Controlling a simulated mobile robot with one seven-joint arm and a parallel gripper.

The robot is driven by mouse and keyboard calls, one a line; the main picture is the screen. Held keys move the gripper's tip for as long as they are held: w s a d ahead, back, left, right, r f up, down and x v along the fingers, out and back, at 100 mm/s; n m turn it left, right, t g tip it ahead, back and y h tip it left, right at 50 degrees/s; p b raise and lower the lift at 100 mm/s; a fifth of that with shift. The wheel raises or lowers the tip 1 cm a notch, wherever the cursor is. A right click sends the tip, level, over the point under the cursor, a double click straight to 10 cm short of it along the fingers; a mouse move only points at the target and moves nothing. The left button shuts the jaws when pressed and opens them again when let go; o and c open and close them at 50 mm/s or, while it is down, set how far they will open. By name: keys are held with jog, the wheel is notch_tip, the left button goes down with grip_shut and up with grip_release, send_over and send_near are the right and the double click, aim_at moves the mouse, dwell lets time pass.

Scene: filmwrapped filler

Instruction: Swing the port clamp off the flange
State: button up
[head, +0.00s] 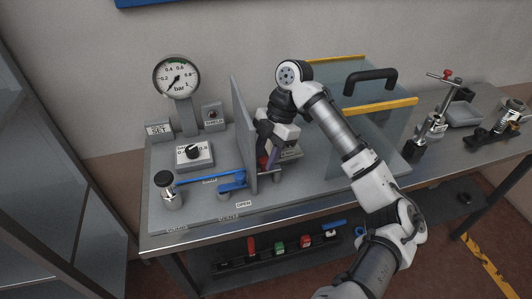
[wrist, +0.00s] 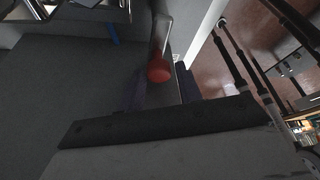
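My gripper (head: 268,155) points down close to the right side of the upright grey panel (head: 243,130). A red-ended handle (wrist: 160,68) shows in the wrist view, with a pale shaft running away from the camera. A bit of red (head: 262,162) also shows beside my gripper in the head view. Two dark fingers stand apart in the wrist view, with the handle's red end beyond the gap between them; no grip on it is visible. The clamp body and flange are mostly hidden by my gripper and the panel, so I cannot tell the clamp's position.
A blue lever (head: 210,177) lies left of the panel, near a pressure gauge (head: 177,77) and a dial box (head: 194,153). A clear guard (head: 350,130) with yellow edges stands right of the panel, close to my arm. A T-handled fitting (head: 432,125) stands further right.

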jog(key=b+v, duration=0.1)
jog(key=v, duration=1.2)
jog(key=shift+r+b, duration=0.3)
jog(key=shift+r, duration=0.1)
jog(key=shift+w, duration=0.1)
